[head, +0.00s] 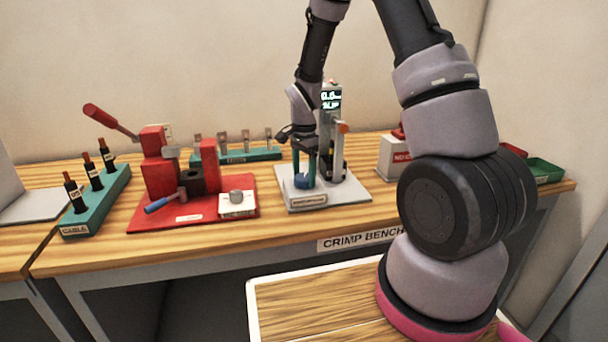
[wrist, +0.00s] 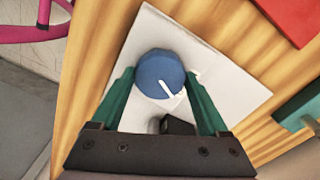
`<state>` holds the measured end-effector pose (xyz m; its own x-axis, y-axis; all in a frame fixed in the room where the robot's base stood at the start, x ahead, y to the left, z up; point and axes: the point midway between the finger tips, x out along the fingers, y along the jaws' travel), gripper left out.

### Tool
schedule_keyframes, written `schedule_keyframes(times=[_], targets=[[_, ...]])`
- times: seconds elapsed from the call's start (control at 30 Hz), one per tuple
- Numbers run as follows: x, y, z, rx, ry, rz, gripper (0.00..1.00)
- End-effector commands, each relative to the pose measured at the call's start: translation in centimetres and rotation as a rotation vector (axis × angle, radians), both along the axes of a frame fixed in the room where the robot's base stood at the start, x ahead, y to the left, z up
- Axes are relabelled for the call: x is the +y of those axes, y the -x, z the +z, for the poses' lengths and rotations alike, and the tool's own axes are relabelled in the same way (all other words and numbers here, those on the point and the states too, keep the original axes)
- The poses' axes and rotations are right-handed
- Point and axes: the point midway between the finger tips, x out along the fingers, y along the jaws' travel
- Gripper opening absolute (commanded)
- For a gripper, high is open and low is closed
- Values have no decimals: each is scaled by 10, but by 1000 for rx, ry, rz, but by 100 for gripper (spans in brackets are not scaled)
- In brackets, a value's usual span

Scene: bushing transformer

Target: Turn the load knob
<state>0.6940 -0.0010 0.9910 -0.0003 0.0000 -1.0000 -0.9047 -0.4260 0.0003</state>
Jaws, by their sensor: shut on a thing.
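The load knob (wrist: 160,72) is a round blue knob with a white pointer line, on the white base plate (wrist: 215,82) of the test stand. In the wrist view its pointer runs from near the middle toward the lower right. My gripper (wrist: 160,85) has its two green fingers on either side of the knob, shut on it. In the head view my gripper (head: 304,170) points straight down over the knob (head: 304,181) at the front of the stand's plate (head: 345,195). The stand's display (head: 331,99) is lit, its text too small to read surely.
A red crimp press (head: 160,170) on a red plate (head: 150,220) stands to the left. A teal cable rack (head: 95,210) is further left. A teal rack with lugs (head: 235,156) lies behind. A box with a red top (head: 393,157) stands right of the test stand.

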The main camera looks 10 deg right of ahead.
Motion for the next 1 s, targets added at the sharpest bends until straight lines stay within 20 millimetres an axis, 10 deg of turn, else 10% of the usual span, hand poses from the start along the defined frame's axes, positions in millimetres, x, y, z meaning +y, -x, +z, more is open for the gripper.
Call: schedule_keyframes(times=[1.0], targets=[[0,-1,1,-1,0,847,22]])
